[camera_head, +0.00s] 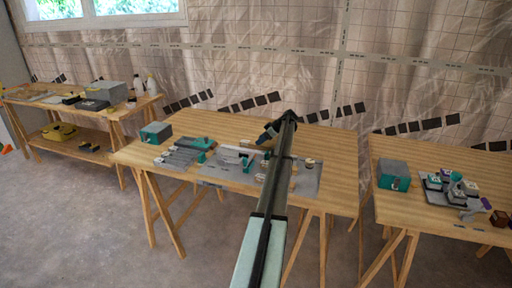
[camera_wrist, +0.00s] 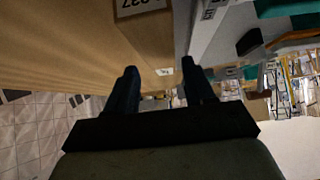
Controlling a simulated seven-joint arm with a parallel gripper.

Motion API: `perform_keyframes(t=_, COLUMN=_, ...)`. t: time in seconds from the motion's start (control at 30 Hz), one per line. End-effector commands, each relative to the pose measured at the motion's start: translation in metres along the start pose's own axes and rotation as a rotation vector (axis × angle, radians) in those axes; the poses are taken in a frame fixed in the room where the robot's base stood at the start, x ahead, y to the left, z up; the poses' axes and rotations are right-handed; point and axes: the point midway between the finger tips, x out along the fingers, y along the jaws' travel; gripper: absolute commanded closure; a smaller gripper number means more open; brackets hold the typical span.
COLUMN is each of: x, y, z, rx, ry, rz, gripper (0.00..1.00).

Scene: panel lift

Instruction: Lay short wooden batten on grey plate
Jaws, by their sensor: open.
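A grey plate (camera_head: 308,185) lies on the middle table, partly hidden behind my arm. My gripper (camera_wrist: 160,78) is open; its two dark fingers point forward in the wrist view. A light-brown wooden piece with a dark printed label (camera_wrist: 148,45) reaches down toward the space between the fingers. It may be the short batten; I cannot tell whether it touches a finger. In the head view my gripper (camera_head: 268,134) shows as a small dark shape above the table's back part. The batten cannot be picked out clearly there.
A teal-and-grey box (camera_head: 156,133) stands at the middle table's left end. Grey strips and teal blocks (camera_head: 201,144) lie beside the plate. The right table (camera_head: 405,209) holds another teal box and small parts. The back of the middle table (camera_head: 215,123) is mostly clear.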

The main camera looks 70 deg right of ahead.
Motion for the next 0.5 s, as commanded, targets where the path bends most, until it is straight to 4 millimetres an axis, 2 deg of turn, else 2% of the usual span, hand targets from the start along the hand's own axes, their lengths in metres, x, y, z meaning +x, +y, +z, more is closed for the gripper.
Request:
perform_keyframes(t=0.2, x=0.029, y=-0.001, z=0.001, rx=0.001, ry=0.0, rz=-0.001, gripper=0.47)
perform_keyframes(t=0.5, x=0.033, y=-0.001, z=0.001, rx=0.0, ry=0.0, rz=0.001, gripper=0.49)
